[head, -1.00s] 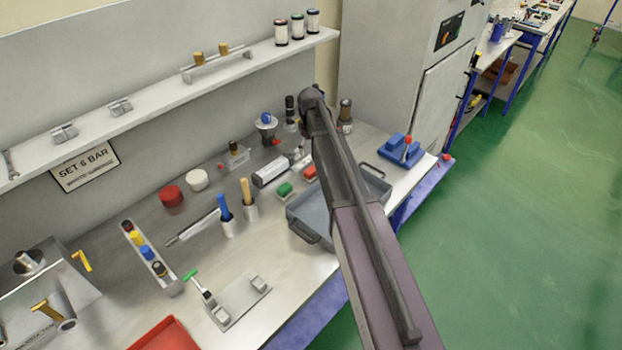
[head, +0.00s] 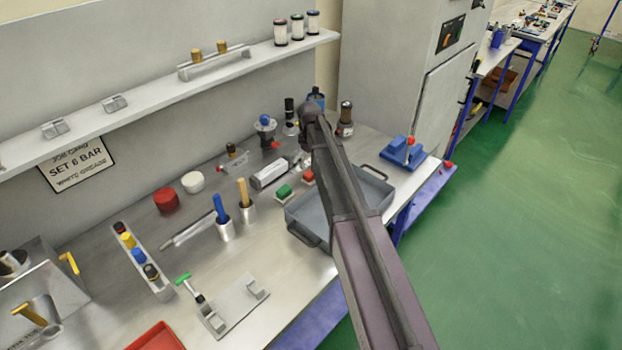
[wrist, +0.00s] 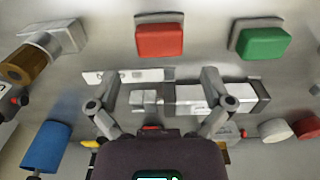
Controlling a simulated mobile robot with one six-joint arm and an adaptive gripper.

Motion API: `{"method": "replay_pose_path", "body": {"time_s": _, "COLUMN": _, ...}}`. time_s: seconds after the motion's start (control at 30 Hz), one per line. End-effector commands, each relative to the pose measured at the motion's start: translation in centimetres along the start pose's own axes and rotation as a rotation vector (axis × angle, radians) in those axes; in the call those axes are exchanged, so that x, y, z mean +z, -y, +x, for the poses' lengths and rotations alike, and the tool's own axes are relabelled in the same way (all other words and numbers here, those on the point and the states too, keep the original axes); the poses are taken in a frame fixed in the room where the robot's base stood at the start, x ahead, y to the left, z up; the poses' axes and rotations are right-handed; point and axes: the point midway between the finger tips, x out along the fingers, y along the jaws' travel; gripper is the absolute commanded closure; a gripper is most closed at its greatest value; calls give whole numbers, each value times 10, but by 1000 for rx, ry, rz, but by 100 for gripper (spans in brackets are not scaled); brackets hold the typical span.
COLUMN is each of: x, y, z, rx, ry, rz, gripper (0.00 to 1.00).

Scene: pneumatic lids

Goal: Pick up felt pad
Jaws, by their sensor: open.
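No object is labelled as the felt pad. Two small blocks on grey bases are candidates, and I cannot tell which is meant: a green block (head: 285,191) and a red block (head: 308,175), side by side behind the grey tray. In the wrist view the red block (wrist: 160,40) is at the top middle and the green block (wrist: 264,43) at the top right. My gripper (wrist: 160,78) is open and empty, its fingers spread above a silver cylinder (wrist: 200,97), below both blocks in that picture. In the head view my arm hides the gripper.
A grey tray (head: 298,211) stands in front of the blocks, partly behind my arm. A red disc (head: 166,200), a white disc (head: 193,182) and cups with blue and yellow handles stand left.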

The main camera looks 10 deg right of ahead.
Motion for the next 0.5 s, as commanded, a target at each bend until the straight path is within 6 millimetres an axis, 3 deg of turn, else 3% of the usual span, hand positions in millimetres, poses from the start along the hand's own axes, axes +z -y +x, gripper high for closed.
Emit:
{"method": "replay_pose_path", "body": {"time_s": 0.27, "x": 0, "y": 0, "z": 3, "rx": 0, "ry": 0, "rz": 0, "gripper": 0}}
{"method": "replay_pose_path", "body": {"time_s": 0.5, "x": 1, "y": 0, "z": 18, "rx": 0, "ry": 0, "rz": 0, "gripper": 0}}
